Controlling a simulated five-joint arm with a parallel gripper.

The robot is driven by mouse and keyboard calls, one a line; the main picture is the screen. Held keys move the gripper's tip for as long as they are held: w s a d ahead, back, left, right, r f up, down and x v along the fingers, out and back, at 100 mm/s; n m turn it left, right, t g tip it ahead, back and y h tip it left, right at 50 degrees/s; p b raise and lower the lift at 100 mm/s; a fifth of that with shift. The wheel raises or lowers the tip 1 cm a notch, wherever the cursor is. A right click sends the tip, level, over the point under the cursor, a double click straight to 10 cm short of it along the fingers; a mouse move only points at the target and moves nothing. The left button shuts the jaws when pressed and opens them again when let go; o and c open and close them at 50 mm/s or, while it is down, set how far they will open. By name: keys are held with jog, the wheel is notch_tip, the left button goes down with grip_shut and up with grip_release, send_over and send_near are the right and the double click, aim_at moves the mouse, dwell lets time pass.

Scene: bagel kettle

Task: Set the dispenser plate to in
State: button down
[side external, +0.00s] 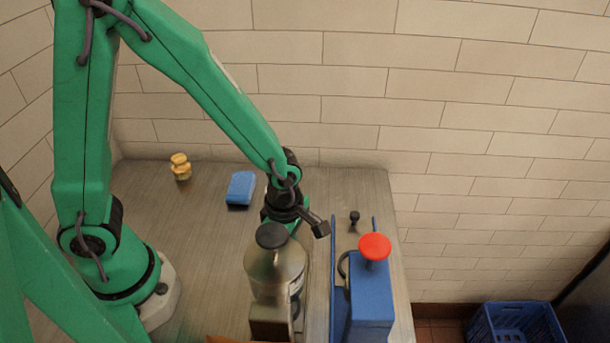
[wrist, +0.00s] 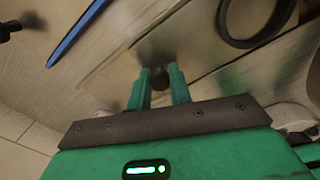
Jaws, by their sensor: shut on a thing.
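In the wrist view my gripper (wrist: 160,80) has its two green fingers closed around a small dark round knob (wrist: 160,75). The knob sits over a pale flat plate (wrist: 118,68), which looks like the dispenser plate. In the side view my gripper (side external: 284,212) points down behind the metal vessel, so its fingertips and the knob are hidden there. The blue dispenser (side external: 371,295) with a red round top (side external: 375,247) stands to the right of the gripper. I cannot tell how far in or out the plate is.
A metal vessel with a black cap (side external: 272,236) stands in front of my gripper. A blue block (side external: 241,188) and a yellow knobbed piece (side external: 181,167) lie further back. A small black knob (side external: 354,216) stands behind the dispenser. A blue crate (side external: 515,325) is on the floor.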

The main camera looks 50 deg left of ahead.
jog(key=shift+s+d, duration=0.5)
jog(key=c, duration=1.3)
grip_release()
jog(key=shift+r, duration=0.15)
notch_tip(320, 180, up, 8)
jog(key=shift+f, duration=0.2)
